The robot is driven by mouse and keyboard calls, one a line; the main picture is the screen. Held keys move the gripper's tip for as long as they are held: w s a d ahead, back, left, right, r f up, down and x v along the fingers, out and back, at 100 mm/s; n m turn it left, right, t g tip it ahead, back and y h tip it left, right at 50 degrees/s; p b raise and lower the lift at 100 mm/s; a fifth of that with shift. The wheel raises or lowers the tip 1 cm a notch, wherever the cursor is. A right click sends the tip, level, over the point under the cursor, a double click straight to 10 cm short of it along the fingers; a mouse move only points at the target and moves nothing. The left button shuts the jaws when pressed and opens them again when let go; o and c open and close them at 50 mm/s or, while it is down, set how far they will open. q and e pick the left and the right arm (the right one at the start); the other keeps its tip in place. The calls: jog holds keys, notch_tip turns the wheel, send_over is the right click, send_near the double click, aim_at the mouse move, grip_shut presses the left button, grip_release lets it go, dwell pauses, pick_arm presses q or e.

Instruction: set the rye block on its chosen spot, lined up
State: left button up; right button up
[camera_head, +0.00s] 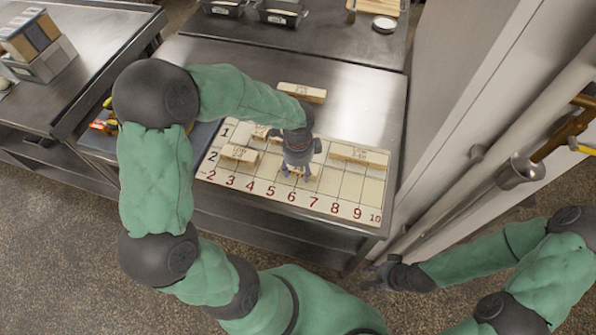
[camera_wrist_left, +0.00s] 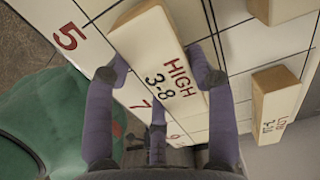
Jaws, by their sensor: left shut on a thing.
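My left gripper (camera_head: 298,172) points down over the numbered board (camera_head: 340,207). In the left wrist view its fingers (camera_wrist_left: 160,72) are shut on a pale wooden block (camera_wrist_left: 150,42) marked HIGH, with smaller figures that look like 3-8. I cannot read the word rye on it. The block lies above or on the board's grid, near the printed 5 and 7; I cannot tell whether it touches. In the head view my gripper largely hides it. My right gripper (camera_head: 385,275) is empty, off the table at lower right; its finger opening is unclear.
Other labelled blocks lie on the board: one at right (camera_head: 358,155), one at left (camera_head: 239,153), one behind it (camera_head: 259,131). Another block (camera_head: 302,92) lies on bare steel behind the board. A pale wall with a rail (camera_head: 480,195) stands right of the table.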

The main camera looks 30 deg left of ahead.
aim_at(298, 169)
pick_arm(q)
jog(key=shift+f, duration=0.4)
jog(key=shift+f, duration=0.1)
jog(key=o, duration=1.2)
notch_tip(298, 169, up, 11)
jog(key=p, duration=0.3)
jog(key=shift+f, duration=0.1)
jog(key=shift+r+p, duration=0.3)
jog(key=shift+r, duration=0.45)
